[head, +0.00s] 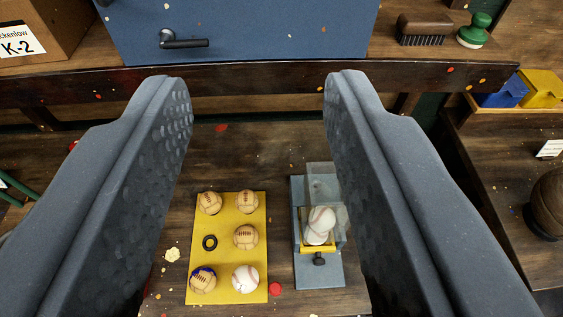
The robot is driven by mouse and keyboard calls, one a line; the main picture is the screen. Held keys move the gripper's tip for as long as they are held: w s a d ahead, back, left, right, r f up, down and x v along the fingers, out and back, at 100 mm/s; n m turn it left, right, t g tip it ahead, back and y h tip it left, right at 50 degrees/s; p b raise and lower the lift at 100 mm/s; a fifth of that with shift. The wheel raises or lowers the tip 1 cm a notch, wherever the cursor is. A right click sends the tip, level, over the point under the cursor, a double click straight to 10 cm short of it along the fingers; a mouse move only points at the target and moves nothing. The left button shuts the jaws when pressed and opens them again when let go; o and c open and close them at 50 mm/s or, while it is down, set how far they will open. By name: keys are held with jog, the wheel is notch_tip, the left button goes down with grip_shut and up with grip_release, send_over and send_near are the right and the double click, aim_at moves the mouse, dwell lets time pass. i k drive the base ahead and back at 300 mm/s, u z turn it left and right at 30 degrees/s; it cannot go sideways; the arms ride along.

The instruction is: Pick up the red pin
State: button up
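A small red round thing (275,288), which looks like the red pin, lies on the dark wooden bench just right of the lower right corner of the yellow board (225,225). My gripper (258,95) is wide open and empty, its two dark grey fingers reaching up from the lower left and lower right. The red thing shows in the gap between the fingers, low in the picture. Nothing touches it that I can see.
Several laced tan balls (246,237) and a white baseball (245,279) sit on the yellow board with a black ring (210,242). Right of it stands a grey fixture (318,272) with white balls. A raised shelf (270,77) with a blue cabinet (240,30) crosses behind.

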aim_at(276, 287)
jog(key=z, duration=1.65)
jog(key=k, duration=1.9)
jog(key=u, duration=1.6)
jog(key=i, duration=1)
jog(key=z, duration=0.1)
